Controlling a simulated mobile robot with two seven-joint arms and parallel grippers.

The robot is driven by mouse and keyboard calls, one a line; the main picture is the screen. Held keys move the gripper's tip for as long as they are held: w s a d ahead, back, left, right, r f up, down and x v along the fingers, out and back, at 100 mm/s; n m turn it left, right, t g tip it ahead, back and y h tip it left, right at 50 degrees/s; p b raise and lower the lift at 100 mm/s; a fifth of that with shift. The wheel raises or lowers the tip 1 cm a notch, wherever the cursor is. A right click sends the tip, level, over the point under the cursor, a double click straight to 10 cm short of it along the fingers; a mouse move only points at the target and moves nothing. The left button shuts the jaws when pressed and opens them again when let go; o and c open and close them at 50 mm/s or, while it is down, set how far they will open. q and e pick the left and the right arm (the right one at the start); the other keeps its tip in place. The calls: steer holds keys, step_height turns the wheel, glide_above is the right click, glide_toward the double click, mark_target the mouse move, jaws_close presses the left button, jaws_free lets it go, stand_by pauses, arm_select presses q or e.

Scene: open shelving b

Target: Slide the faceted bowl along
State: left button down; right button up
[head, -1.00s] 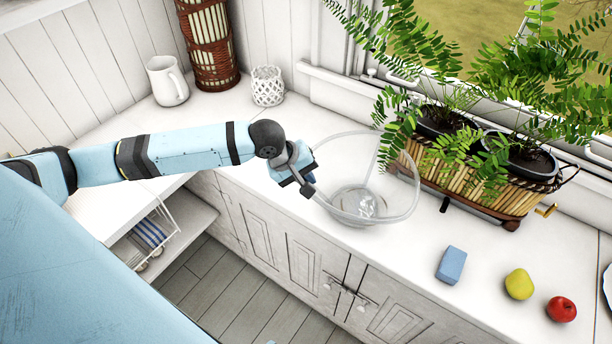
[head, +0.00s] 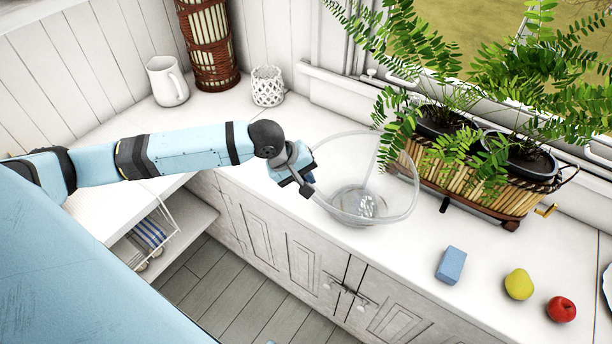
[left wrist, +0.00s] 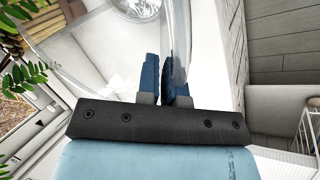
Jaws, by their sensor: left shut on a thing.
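The faceted bowl (head: 361,209) is clear glass and stands upright on the white counter in the head view, close to the planter. My left gripper (head: 309,186) is at the bowl's left rim. In the left wrist view, its blue fingers (left wrist: 165,82) are shut on the wall of the bowl (left wrist: 78,50), with one finger on each side of the glass. The fingertips are partly hidden in the head view. My right gripper is in neither view.
A bamboo planter (head: 470,185) with ferns stands just right of the bowl; fronds hang near its rim. A blue block (head: 451,265), yellow fruit (head: 519,284) and red apple (head: 561,309) lie front right. A white woven holder (head: 267,87) and pitcher (head: 167,81) stand behind left.

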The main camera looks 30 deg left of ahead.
arm_select(q)
steer(key=w+a+p, duration=0.3)
steer(key=a+p, duration=0.3)
steer(key=a, duration=1.9)
steer(key=shift+w+a, duration=0.15)
stand_by(1.8)
steer(key=c, duration=1.2)
jaws_free()
